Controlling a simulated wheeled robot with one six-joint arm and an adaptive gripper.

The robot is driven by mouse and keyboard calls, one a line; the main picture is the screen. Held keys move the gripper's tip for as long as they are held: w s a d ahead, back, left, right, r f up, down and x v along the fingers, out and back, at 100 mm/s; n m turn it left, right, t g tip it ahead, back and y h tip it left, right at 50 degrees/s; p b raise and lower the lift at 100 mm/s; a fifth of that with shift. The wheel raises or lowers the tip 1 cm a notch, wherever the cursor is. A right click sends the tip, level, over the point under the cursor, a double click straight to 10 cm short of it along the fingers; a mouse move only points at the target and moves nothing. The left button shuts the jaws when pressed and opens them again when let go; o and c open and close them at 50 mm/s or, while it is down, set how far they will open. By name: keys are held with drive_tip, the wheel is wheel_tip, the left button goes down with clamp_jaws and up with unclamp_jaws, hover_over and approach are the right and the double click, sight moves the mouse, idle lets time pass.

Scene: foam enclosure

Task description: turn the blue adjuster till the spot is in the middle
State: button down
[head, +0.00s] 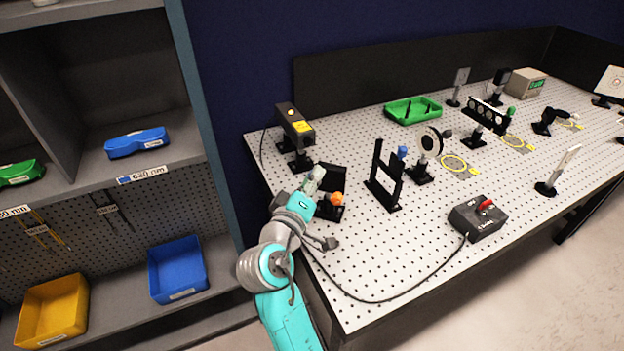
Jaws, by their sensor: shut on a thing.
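My gripper (316,178) is at the left end of the perforated table, against a small black mount (332,177) with an orange knob (337,198). It is shut on a part of this mount, but the fingers hide which part. No blue shows between them. A white screen (612,81) at the far right carries a small mark, too small to read.
A laser-like black box (295,124) stands behind my gripper. A control box with a red switch (478,217) trails a cable along the front edge. A green tray (413,110) and several optics stand further back. Shelves with blue and yellow bins (55,310) are left.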

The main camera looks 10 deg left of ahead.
drive_tip(key=shift+n, duration=1.6)
drive_tip(key=c, duration=0.9)
unclamp_jaws()
drive_tip(key=shift+s, duration=0.1)
drive_tip(key=s, duration=0.4)
drive_tip(key=s+a, duration=0.1)
drive_tip(key=s, duration=0.2)
drive_tip(key=s+a, duration=0.1)
drive_tip(key=s, duration=0.3)
drive_tip(key=shift+s+a, duration=0.15)
drive_tip(key=shift+s, duration=0.2)
